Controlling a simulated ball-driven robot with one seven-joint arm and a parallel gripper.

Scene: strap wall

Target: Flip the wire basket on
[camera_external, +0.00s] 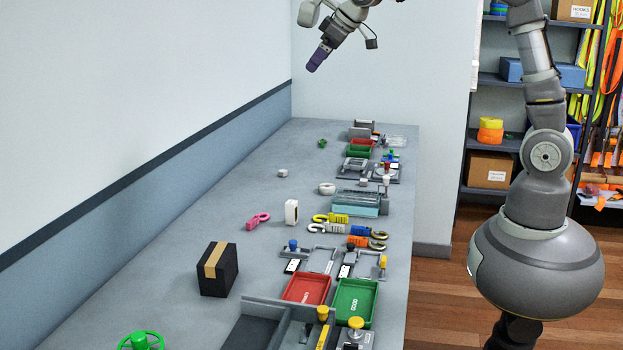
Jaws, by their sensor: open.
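My gripper (316,60), with dark purple fingers, hangs in the air at the upper middle, in front of the pale wall and above the far end of the workbench. It is open, and nothing shows in it. I cannot clearly make out a wire basket. A small pale, see-through item (396,141) at the bench's far right may be wire, but it is too small to tell. No switch on it can be made out. My gripper is well apart from everything on the bench.
The long grey workbench (190,245) holds a black box (217,269) with a tan band, a red tray (306,289), a green tray (355,302), a green handwheel (141,341), and several clamps and shackles. Its left strip is mostly clear. Shelves (487,133) stand behind at right.

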